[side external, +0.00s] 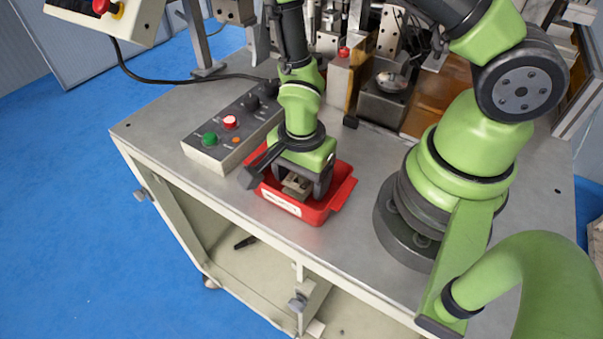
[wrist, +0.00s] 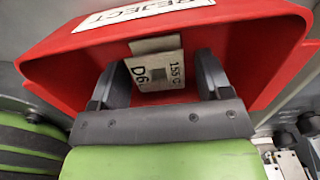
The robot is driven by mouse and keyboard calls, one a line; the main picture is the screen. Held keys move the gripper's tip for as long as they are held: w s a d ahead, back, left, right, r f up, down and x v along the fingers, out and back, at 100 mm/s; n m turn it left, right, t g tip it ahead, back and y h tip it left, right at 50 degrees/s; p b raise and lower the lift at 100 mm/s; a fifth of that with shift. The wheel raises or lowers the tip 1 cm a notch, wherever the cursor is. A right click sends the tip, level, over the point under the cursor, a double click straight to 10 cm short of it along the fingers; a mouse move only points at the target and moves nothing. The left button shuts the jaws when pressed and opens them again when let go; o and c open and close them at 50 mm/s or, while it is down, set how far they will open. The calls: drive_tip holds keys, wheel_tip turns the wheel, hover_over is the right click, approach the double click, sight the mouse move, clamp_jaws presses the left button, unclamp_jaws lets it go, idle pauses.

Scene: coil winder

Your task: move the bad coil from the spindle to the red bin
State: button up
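The red bin (side external: 345,188) stands near the front edge of the metal table. In the wrist view the red bin (wrist: 255,50) carries a REJECT label. My gripper (side external: 300,182) points down into the bin. In the wrist view my gripper (wrist: 160,75) has its fingers spread on either side of the coil, with a gap visible on the right. Contact on the left side is unclear.
A grey control box (side external: 235,125) with green and red buttons stands left of the bin. The winding machine (side external: 385,95) with metal fixtures is behind it. The table's front edge is close to the bin. Bare table lies between the bin and my base.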

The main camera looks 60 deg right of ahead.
drive_tip(key=s+r+n+t, duration=0.2)
drive_tip(key=r+n, duration=0.2)
drive_tip(key=r, duration=0.6)
drive_tip(key=s+d+r+n+t+y, duration=0.1)
drive_tip(key=r+n, duration=0.4)
drive_tip(key=r, duration=0.5)
drive_tip(key=s+d+r+n+t+y, duration=0.1)
drive_tip(key=s+r+n+t, duration=0.3)
drive_tip(key=r, duration=0.6)
drive_tip(key=shift+r+n, duration=0.15)
drive_tip(key=shift+n, duration=0.35)
